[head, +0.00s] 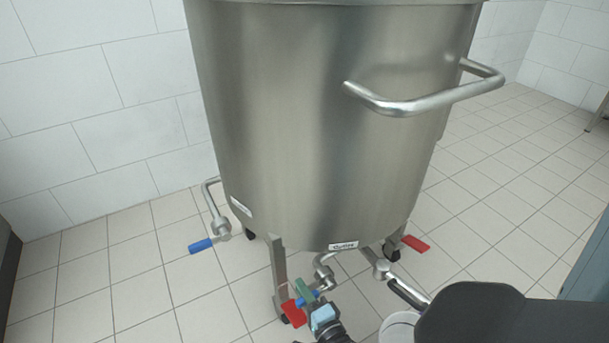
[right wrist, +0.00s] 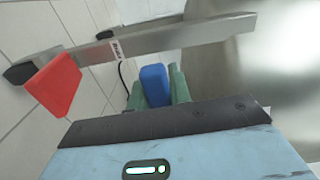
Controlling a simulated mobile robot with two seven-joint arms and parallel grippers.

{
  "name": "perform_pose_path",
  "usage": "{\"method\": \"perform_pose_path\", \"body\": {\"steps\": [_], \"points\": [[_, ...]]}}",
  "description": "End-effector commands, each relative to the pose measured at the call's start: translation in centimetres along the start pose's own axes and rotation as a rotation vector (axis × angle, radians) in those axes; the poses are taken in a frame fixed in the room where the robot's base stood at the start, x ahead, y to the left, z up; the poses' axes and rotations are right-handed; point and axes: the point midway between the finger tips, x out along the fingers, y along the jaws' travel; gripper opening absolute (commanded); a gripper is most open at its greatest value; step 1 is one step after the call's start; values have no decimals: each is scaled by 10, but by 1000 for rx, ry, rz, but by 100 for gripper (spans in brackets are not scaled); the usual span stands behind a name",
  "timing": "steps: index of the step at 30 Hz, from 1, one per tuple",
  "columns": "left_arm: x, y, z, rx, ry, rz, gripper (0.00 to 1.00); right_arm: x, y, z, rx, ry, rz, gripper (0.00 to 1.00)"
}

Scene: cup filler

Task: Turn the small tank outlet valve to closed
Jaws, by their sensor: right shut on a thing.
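The large steel tank (head: 320,130) stands on legs. The valve body is mostly hidden by the gripper. My left gripper is not in view.
Another blue-handled valve (head: 202,245) is at the tank's left. Red pedals (head: 293,313) (head: 415,243) are by the wheels; one shows close in the wrist view (right wrist: 54,84). A tank leg (head: 278,268) stands beside the gripper. A pale round container (head: 399,328) is at the lower right.

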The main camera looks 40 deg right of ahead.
Motion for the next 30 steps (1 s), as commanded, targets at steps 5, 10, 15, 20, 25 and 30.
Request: {"method": "perform_pose_path", "body": {"steps": [5,10,15,20,25,30], "points": [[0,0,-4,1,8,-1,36,-1,-3,1,40,-1,0,0],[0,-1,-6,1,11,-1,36,-1,-4,0,56,-1,0,0],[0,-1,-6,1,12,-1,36,0,-4,0,59,0,0,0],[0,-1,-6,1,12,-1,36,0,-4,0,59,0,-1,0],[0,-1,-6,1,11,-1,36,0,-4,0,57,0,-1,42],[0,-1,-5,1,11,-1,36,0,-4,0,55,0,0,42]]}}
